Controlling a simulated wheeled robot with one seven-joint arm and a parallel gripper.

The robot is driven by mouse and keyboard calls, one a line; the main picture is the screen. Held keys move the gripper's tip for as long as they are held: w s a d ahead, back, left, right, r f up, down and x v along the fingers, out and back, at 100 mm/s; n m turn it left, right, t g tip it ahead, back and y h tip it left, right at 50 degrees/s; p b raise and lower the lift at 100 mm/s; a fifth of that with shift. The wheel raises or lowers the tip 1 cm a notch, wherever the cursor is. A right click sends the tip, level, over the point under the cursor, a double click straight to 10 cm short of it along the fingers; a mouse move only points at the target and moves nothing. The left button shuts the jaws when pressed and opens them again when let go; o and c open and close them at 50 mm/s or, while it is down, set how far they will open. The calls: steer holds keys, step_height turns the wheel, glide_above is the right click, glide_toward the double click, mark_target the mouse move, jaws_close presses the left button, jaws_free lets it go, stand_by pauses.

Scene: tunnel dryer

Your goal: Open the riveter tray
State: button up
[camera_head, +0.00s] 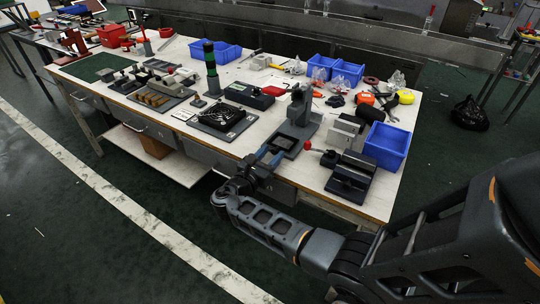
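A grey press-like machine (299,112), which may be the riveter, stands on the workbench near its front edge, right of centre. Its flat base reaches toward the front edge. I cannot make out for sure which part is the riveter tray. My arm comes in from the lower right. My gripper (268,157) is at the bench's front edge, just in front of and left of the machine's base. Blue-grey parts show at its end. The view is too small to tell whether the fingers are apart, or whether they touch anything.
A dark block-shaped machine (352,176) and a blue bin (387,146) stand right of the press. A black fan-like unit (222,117) is to the left. Drawers (150,130) hang under the bench. The green floor in front is clear. A black bag (469,113) lies at right.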

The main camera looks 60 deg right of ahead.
jaws_close()
steer(key=shift+a, duration=0.15)
stand_by(0.4)
steer(key=shift+a+r+p, duration=0.1)
steer(key=shift+a+p, duration=0.2)
steer(key=shift+p, duration=0.3)
steer(key=shift+o, duration=0.6)
jaws_free()
